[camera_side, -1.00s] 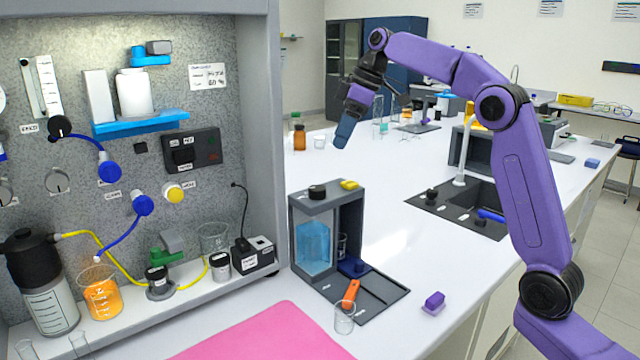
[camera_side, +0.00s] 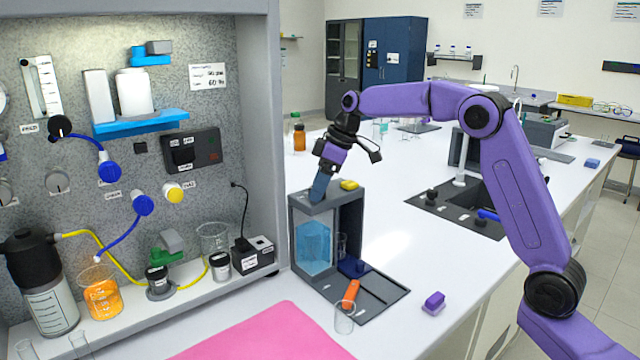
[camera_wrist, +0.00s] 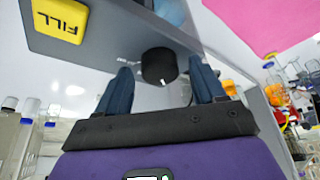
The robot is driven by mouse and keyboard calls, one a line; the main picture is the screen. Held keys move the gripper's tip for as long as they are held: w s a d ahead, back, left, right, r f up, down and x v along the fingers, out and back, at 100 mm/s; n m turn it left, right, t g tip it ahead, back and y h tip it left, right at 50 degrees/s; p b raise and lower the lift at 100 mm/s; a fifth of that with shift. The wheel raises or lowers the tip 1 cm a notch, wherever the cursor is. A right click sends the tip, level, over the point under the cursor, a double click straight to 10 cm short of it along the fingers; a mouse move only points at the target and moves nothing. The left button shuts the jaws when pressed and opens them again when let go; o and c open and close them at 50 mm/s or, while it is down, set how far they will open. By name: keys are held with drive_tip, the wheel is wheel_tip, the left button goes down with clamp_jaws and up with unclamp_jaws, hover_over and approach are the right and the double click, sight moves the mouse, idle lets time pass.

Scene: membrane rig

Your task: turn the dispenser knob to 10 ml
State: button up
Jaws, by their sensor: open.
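The dispenser (camera_side: 350,215) is a grey stand with a blue liquid tank (camera_side: 313,246) and a yellow button (camera_side: 349,185) on top. The button, marked FILL, also shows in the wrist view (camera_wrist: 62,22). In the wrist view the black dispenser knob (camera_wrist: 159,68) has a white mark on its edge and sits between my two blue fingers, with a gap on each side. My gripper (camera_side: 317,197) is open and points down at the dispenser top. It hides the knob in the side view. The scale near the knob is too small to read.
A glass beaker (camera_side: 344,318) with an orange item stands before the dispenser, beside a pink mat (camera_side: 270,335). The rig's grey frame post (camera_side: 262,140) rises close on the left.

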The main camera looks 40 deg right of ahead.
drive_tip(key=c, duration=1.1)
drive_tip(key=shift+o, duration=0.2)
drive_tip(key=shift+m, duration=0.3)
drive_tip(key=m, duration=0.1)
drive_tip(key=m+t+h, duration=0.1)
drive_tip(key=m, duration=0.1)
drive_tip(key=shift+s+a+m, duration=0.1)
drive_tip(key=shift+a+m, duration=0.1)
drive_tip(key=shift+m, duration=0.1)
drive_tip(key=m+h, duration=0.2)
drive_tip(key=m, duration=0.3)
drive_tip(key=shift+a, duration=0.15)
drive_tip(key=m+h, duration=0.2)
drive_tip(key=m, duration=0.3)
drive_tip(key=shift+a+m, duration=0.1)
drive_tip(key=shift+m, duration=0.3)
drive_tip(key=shift+m+g+h, duration=0.4)
drive_tip(key=shift+m+h, duration=0.1)
drive_tip(key=shift+m, duration=0.75)
drive_tip(key=shift+m+g+h, duration=0.4)
drive_tip(key=shift+m+h, duration=0.1)
drive_tip(key=shift+m, duration=0.75)
